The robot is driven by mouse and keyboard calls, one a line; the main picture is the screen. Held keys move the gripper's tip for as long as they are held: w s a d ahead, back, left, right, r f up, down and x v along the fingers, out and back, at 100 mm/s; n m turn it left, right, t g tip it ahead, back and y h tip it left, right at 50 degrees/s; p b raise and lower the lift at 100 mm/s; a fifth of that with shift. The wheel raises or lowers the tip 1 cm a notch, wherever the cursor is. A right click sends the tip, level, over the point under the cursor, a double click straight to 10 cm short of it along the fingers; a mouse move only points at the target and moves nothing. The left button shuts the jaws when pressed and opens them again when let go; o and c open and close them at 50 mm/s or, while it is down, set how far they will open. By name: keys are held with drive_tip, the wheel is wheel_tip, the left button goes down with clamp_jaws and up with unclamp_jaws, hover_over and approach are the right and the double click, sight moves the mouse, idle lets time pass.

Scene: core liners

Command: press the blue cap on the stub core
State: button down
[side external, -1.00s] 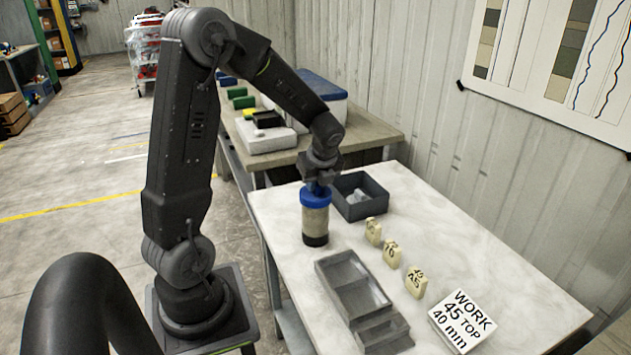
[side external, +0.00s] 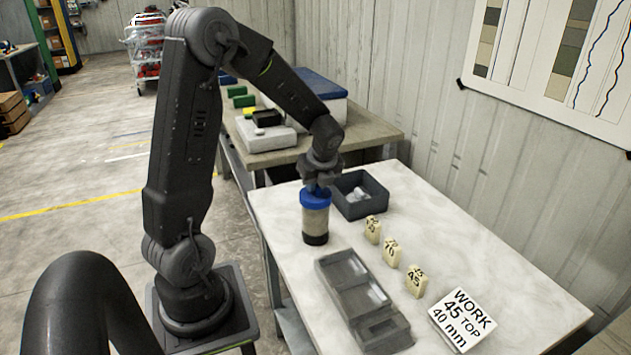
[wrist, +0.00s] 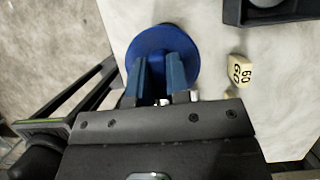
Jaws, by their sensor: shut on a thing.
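The stub core (side external: 315,221) stands upright on the pale worktable, a short cylinder with a dark band at its foot. The blue cap (side external: 315,197) sits at its top end; whether it is fully seated I cannot tell. My gripper (side external: 317,187) is directly above the cap, pointing down, with its fingertips at the cap. In the wrist view the blue cap (wrist: 162,50) is a round disc, and my gripper's two blue fingers (wrist: 164,75) reach onto it, close together. They appear shut on a part of the cap that they hide. The core is hidden under the cap there.
A dark open bin (side external: 360,197) with pale items stands just behind the core. Several cream numbered blocks (side external: 392,253) line up to the right. A grey compartment tray (side external: 348,277) lies in front, near a white "WORK 45 TOP 40 mm" sign (side external: 462,319).

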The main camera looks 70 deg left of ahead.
drive_tip(key=shift+f, duration=0.75)
drive_tip(key=c, duration=0.5)
unclamp_jaws()
drive_tip(key=shift+c, duration=0.2)
drive_tip(key=shift+r, duration=3.55)
